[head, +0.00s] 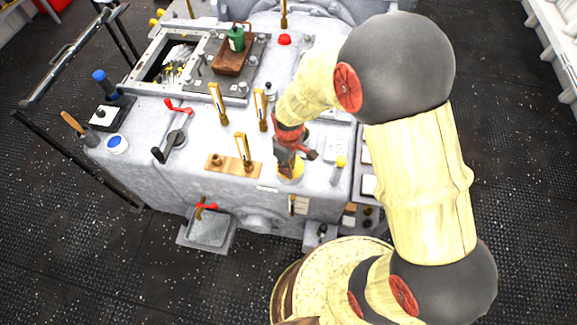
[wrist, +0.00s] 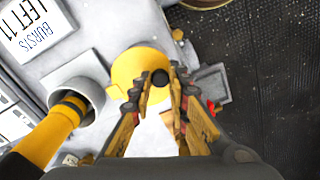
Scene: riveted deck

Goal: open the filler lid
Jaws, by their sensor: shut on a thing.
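The filler lid, a round yellow cap, shows in the wrist view (wrist: 128,68) with a dark knob (wrist: 160,78) near its edge. In the head view the yellow lid (head: 291,173) sits on the front part of the grey machine top, partly hidden by my gripper. My gripper (head: 289,162) points down over it. In the wrist view my gripper's two fingers (wrist: 157,88) stand on either side of the dark knob, shut on the lid's knob. I cannot tell whether the lid is raised at all.
A yellow-knobbed lever (head: 341,162) stands close right of the gripper. Brass-coloured upright levers (head: 242,150) stand to the left, with a red-handled lever (head: 177,135) beyond. A brown tray (head: 232,62) holds a green can (head: 236,40) at the back. Dark floor surrounds the machine.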

